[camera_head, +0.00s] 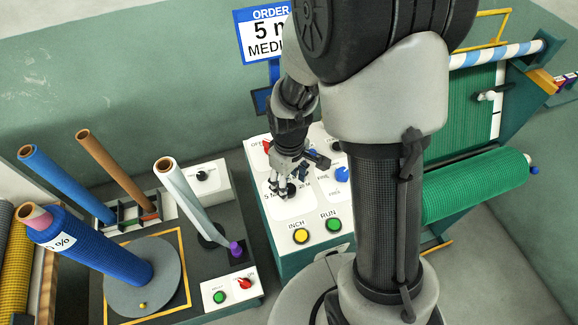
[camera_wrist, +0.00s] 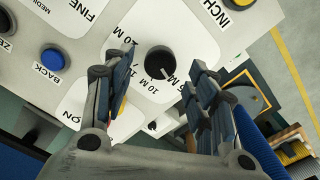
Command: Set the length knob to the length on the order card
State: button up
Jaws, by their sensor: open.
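The order card (camera_head: 262,38) stands behind the panel and reads "5 m" and "MEDI…"; my arm hides its right side. The length knob (camera_wrist: 160,61) is a round black knob with a white mark on its lower right side, toward the "5 M" and "10 M" labels. I cannot tell exactly which label the mark meets. My gripper (camera_head: 286,190) is above the knob, fingers pointing down; in the wrist view its open fingers (camera_wrist: 158,72) stand either side of the knob. Contact with the knob cannot be told.
A blue BACK button (camera_wrist: 53,60) is left of the knob.

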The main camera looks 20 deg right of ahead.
aim_at(290, 190)
notch_tip(290, 190, up, 10)
jog(key=shift+f, duration=0.15)
dwell(0.4)
jog(key=s+r+m+t+b, duration=0.2)
jog(key=s+m+b, duration=0.1)
jog(key=s, duration=0.4)
jog(key=s+r+m+t+b, duration=0.2)
jog(key=s+b, duration=0.3)
jog(key=s, duration=0.3)
jog(key=shift+r+m+t+b, duration=0.3)
jog(key=shift+r+m+b, duration=0.1)
jog(key=shift+r+m, duration=0.2)
jog(key=shift+d, duration=0.1)
